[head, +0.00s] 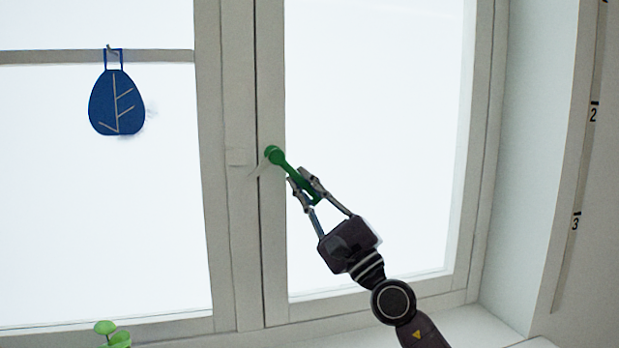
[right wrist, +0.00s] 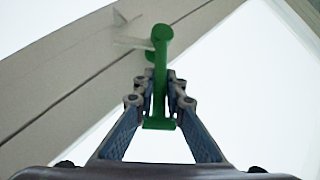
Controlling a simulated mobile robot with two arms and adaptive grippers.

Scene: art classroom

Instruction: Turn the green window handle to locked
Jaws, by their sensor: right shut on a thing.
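The green window handle (head: 279,160) is on the window frame's middle post in the head view. Its round pivot end is at the upper left, and its lever slants down to the right. My right gripper (head: 309,187) is shut on the lever near its free end. In the right wrist view the green handle (right wrist: 161,58) runs between the two fingers of the right gripper (right wrist: 160,98), with its end showing below the fingertips. My left gripper is in neither view.
A blue leaf-patterned ornament (head: 117,102) hangs on the left pane. A green plant (head: 113,335) shows at the bottom left. A numbered strip (head: 573,220) is on the right wall. The white sill (head: 480,328) is below the window.

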